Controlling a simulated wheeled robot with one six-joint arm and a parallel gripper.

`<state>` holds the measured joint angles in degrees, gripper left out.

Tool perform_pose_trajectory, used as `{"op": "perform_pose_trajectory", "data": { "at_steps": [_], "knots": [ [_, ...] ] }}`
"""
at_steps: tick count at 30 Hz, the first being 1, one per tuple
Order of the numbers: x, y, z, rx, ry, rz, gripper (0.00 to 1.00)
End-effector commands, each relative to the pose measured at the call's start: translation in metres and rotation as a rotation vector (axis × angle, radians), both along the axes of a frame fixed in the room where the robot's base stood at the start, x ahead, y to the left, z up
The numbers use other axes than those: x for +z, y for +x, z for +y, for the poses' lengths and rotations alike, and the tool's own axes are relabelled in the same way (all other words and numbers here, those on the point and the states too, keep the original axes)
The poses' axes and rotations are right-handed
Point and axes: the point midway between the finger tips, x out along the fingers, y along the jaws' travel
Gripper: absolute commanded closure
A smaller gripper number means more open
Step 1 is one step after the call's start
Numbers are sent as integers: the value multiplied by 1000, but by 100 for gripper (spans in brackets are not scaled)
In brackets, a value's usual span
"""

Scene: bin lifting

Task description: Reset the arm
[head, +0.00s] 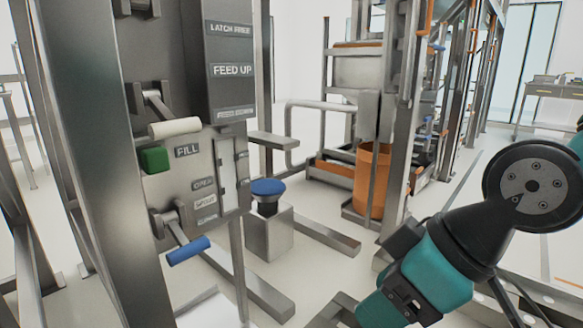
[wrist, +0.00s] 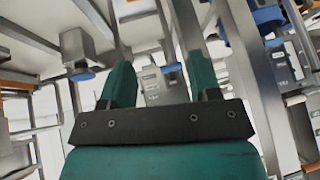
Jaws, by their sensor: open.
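My gripper (wrist: 162,78) shows in the wrist view as two teal fingers standing apart on a dark crossbar. It is open, and nothing is between the fingers. A grey panel with small labels shows beyond the gap, with no contact that I can see. In the head view, a teal and black part of my arm (head: 440,270) reaches in at the lower right, apart from the machine panel (head: 190,185). I cannot make out the fingertips in the head view.
The panel carries a white-handled lever (head: 175,128), a green button (head: 154,160) and a blue-handled lever (head: 188,251). A blue mushroom button (head: 268,187) tops a grey box (head: 268,235). An orange bin (head: 372,180) stands behind. Metal posts and floor beams surround some bare floor.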

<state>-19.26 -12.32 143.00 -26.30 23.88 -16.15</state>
Motion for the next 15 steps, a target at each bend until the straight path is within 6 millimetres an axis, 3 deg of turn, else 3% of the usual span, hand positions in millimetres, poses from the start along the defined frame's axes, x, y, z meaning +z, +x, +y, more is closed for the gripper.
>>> {"op": "perform_pose_trajectory", "data": {
  "at_steps": [5, 6, 11, 15],
  "knots": [
    [8, -61, -49, -233, -141, 344, 44],
    [28, -59, -47, -225, -138, 338, 44],
    [73, -58, -46, -219, -137, 334, 44],
    [121, -58, -46, -219, -136, 333, 44]
  ]
}}
